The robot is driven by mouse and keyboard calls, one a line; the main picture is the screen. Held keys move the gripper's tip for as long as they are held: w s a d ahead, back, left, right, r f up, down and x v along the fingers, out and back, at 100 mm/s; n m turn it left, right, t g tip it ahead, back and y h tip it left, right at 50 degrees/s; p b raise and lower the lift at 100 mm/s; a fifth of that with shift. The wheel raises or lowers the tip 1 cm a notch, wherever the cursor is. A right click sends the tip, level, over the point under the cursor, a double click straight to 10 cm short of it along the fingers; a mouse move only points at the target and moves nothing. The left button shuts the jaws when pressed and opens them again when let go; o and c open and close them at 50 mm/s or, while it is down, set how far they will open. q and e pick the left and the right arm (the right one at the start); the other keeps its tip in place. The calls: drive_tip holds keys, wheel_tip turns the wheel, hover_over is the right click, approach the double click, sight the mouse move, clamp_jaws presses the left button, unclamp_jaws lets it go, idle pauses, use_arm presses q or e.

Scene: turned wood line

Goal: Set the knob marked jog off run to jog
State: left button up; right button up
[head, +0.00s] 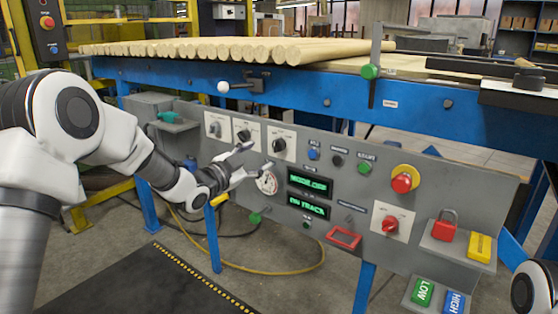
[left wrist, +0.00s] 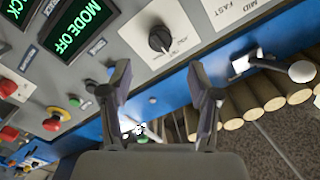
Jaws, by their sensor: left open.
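A black rotary knob (head: 279,145) sits on a white plate, the right one of three such plates on the grey control panel. It also shows in the left wrist view (left wrist: 160,39), beside the display; its plate lettering is too small to read. A green display (head: 310,183) reads MODE:OFF; it also shows in the left wrist view (left wrist: 80,28). My left gripper (head: 254,161) is open and empty, in front of the panel, below and left of this knob in the head view. In the left wrist view its fingers (left wrist: 158,75) are apart from the knob. My right gripper is out of view.
Two more knobs (head: 243,135) (head: 214,128) sit to the left. A round gauge (head: 267,183) is close to my left gripper. A red emergency button (head: 402,182), a red selector (head: 390,224) and a red padlock (head: 444,226) are at the right. A blue conveyor with wooden rods (head: 220,50) runs above.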

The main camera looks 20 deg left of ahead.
sight(274, 147)
use_arm(q)
drive_tip(key=b+x, duration=0.1)
drive_tip(key=x, duration=0.6)
drive_tip(key=shift+w+d+f, duration=0.1)
drive_tip(key=shift+w, duration=0.25)
drive_tip(key=c, duration=1.1)
